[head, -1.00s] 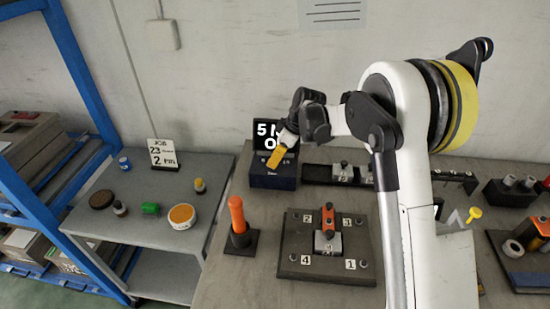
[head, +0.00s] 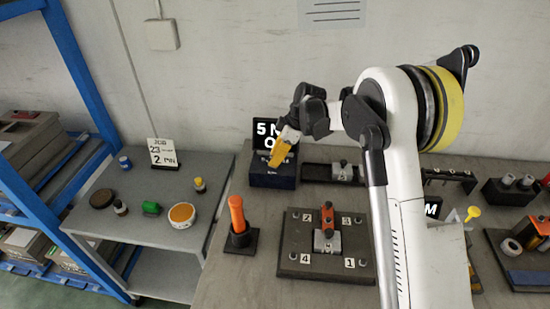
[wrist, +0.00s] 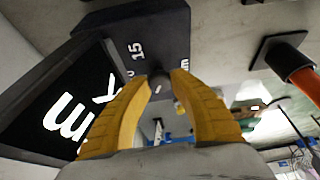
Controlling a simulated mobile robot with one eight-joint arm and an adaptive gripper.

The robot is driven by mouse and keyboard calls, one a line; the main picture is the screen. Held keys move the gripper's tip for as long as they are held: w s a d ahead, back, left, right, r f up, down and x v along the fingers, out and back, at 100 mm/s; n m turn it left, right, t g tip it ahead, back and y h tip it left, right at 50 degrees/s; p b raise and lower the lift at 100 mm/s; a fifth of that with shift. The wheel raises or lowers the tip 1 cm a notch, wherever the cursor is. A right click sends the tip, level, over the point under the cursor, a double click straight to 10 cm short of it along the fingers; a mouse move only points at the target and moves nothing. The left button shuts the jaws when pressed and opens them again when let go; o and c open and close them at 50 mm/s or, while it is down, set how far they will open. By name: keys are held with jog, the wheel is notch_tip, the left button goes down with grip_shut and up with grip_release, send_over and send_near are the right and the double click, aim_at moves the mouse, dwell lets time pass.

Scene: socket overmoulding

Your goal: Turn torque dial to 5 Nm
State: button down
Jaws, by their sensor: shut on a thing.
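The torque box (head: 270,179) is a dark blue-black box on the bench against the wall. Its black display (head: 264,133) reads a white 5 and more characters, partly hidden by my gripper. My gripper (head: 277,159) has yellow fingers and reaches down to the box's front from the upper right. In the wrist view the fingers (wrist: 160,95) are shut on a small dark round dial (wrist: 159,83) on the box face. The number 15 (wrist: 138,49) is printed beside the dial. The dial's pointer position is too small to tell.
An orange-handled tool (head: 237,214) stands in a black holder in front of the box. A dark fixture plate (head: 290,262) with numbered corners lies to its right. A job card (head: 162,152) stands on the left side table.

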jog(key=c, duration=1)
grip_release()
